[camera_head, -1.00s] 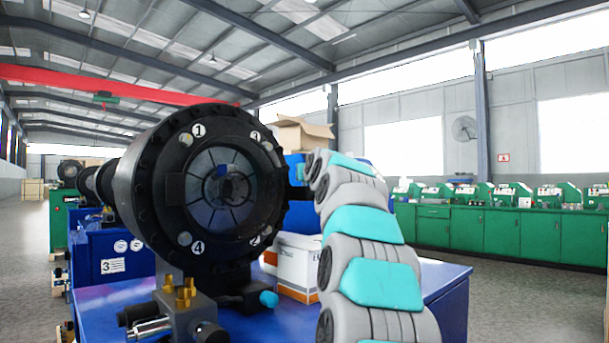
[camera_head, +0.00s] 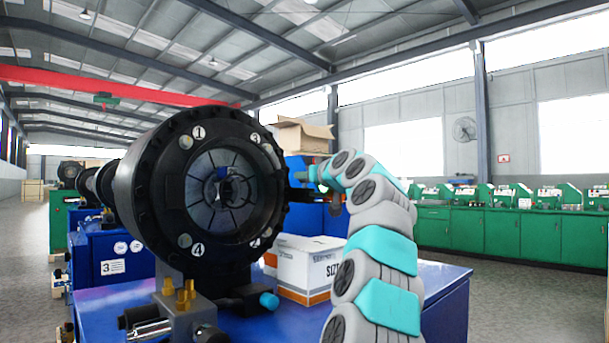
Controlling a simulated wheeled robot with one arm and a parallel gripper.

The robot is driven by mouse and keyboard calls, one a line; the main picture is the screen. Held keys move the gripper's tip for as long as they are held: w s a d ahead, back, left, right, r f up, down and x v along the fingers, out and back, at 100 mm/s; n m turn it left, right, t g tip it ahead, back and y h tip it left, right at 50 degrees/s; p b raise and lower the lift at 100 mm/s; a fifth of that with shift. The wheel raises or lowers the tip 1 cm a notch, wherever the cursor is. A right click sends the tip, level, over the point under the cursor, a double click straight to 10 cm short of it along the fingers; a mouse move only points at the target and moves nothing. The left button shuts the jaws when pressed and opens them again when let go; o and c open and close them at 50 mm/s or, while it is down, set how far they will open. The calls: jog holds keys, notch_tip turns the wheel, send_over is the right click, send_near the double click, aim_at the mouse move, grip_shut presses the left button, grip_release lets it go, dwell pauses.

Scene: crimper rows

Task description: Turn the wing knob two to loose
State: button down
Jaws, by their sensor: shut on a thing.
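The black round crimper head (camera_head: 140,190) faces me at left centre, with numbered white marks on its front ring. My arm comes up on the right and bends left toward the head. My gripper (camera_head: 300,188), dark and small, is at the head's right edge and is shut. Its fingertips are hard to make out against the black rim. Wing knob two, where the gripper holds, is not clearly visible.
A white box (camera_head: 310,268) stands on the blue bench (camera_head: 440,300) behind my arm. Brass fittings (camera_head: 178,296) and a blue-tipped part (camera_head: 268,301) sit below the head. An open carton (camera_head: 302,135) is behind. Green machines (camera_head: 500,230) line the right wall.

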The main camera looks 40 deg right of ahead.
dwell(0.3)
jog(key=c, duration=0.9)
grip_release()
jog(key=shift+s, duration=0.15)
jog(key=shift+s+a+b, duration=0.25)
jog(key=shift+s+b, duration=0.2)
jog(key=shift+s, duration=0.8)
jog(key=shift+s+a+b, duration=0.2)
jog(key=shift+s+b, duration=0.25)
jog(key=shift+s, duration=0.8)
jog(key=shift+s+a+b, duration=0.25)
jog(key=shift+s+b, duration=0.2)
jog(key=shift+s, duration=0.8)
